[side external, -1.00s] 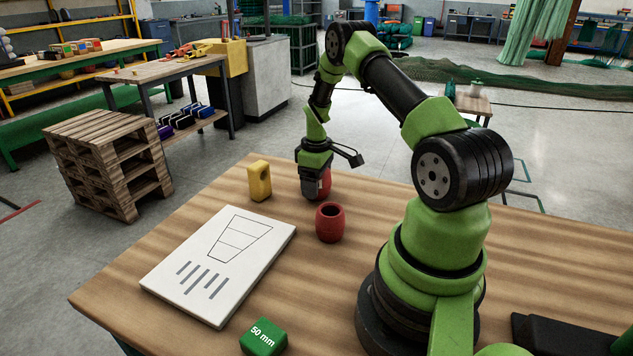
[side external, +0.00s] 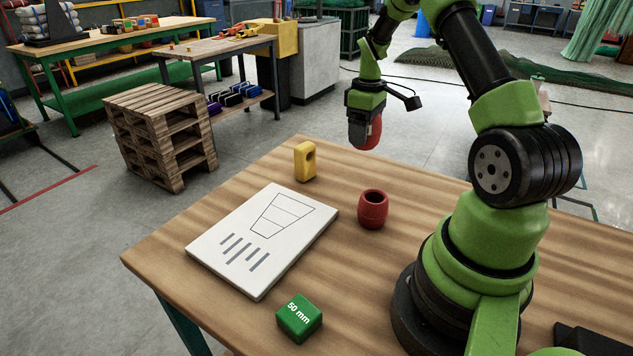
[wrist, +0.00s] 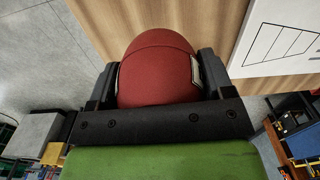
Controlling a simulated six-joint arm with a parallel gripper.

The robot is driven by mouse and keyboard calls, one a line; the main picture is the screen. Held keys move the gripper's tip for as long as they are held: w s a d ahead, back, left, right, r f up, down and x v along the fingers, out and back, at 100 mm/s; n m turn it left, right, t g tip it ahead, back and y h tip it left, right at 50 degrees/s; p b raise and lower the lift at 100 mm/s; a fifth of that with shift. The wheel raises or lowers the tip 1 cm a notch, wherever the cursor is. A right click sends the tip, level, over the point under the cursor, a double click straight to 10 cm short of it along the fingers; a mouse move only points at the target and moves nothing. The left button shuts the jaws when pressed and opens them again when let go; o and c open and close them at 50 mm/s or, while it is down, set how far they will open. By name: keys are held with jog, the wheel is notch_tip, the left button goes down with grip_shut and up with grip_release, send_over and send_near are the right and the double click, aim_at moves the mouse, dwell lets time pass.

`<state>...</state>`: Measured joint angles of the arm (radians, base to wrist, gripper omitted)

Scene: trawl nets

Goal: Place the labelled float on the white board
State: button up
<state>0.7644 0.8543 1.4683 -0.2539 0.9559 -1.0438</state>
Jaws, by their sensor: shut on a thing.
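My gripper (side external: 364,134) is shut on a rounded red float (side external: 373,133) and holds it in the air above the back edge of the table. In the wrist view the red float (wrist: 158,62) sits between the two dark fingers, with small pale label-like patches at its sides; any writing cannot be read. The white board (side external: 214,246) lies flat on the table, to the left and nearer the camera than my gripper. It bears a trapezoid outline and several grey bars. A corner of the white board (wrist: 266,18) shows in the wrist view.
A red hollow barrel-shaped piece (side external: 373,210) stands right of the board. A yellow piece with a hole (side external: 303,162) stands behind the board. A green block (side external: 299,319) marked "50 mm" lies near the front edge. The board's top is clear.

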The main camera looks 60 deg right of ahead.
jog(key=w+a+r+n, duration=0.1)
jog(key=w+a+n, duration=0.25)
jog(key=a, duration=0.25)
jog(key=w+a+n, duration=0.3)
jog(key=a+n, duration=0.2)
jog(key=a, duration=0.2)
jog(key=n, duration=0.9)
send_over(266, 228)
notch_tip(266, 228, down, 9)
jog(key=shift+r, duration=0.15)
jog(key=shift+f, duration=0.3)
